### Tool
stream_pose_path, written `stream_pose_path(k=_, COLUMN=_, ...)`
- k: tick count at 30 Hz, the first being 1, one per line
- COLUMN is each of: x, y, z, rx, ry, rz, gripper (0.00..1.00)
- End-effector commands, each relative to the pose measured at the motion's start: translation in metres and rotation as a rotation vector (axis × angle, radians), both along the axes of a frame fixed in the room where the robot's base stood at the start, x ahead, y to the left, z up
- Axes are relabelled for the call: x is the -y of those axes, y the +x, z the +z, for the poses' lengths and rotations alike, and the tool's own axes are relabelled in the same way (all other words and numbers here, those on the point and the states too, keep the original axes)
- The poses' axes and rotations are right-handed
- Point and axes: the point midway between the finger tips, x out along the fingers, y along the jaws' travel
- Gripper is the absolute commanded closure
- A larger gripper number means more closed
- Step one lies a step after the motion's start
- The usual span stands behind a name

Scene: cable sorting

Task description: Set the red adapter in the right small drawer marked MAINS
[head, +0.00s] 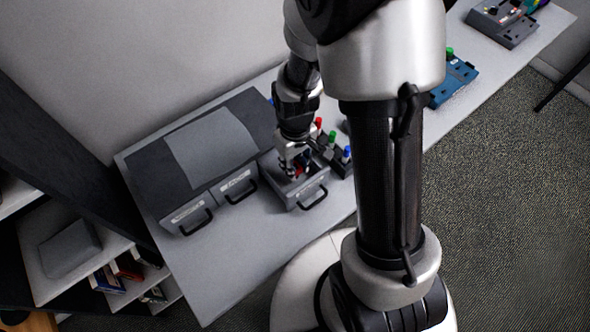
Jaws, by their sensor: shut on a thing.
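The dark grey drawer unit (150,165) stands on the light table. Its right small drawer (312,186) is pulled out, with a black handle and a pale label too small to read. My gripper (295,165) points down at this open drawer and is shut on the red adapter (299,171). Only a small bit of red shows between the fingers. I cannot tell whether the adapter touches the drawer floor.
The left (190,213) and middle (237,185) drawers are shut. Right of the open drawer stands a dark block (337,162) with red, green and blue tops. A blue device (455,82) lies farther along the table. The table's front left is clear.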

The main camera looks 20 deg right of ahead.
Motion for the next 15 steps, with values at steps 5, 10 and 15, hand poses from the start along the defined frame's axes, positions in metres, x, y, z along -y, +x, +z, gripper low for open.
stream_pose_path(k=5, x=0.000, y=-0.001, z=-0.030, rx=-0.003, ry=0.000, rz=0.000, gripper=0.99)
stream_pose_path(k=10, x=0.000, y=0.000, z=-0.030, rx=-0.001, ry=0.000, rz=0.000, gripper=0.99)
stream_pose_path(k=15, x=0.000, y=0.000, z=-0.032, rx=-0.001, ry=0.000, rz=0.000, gripper=0.99)
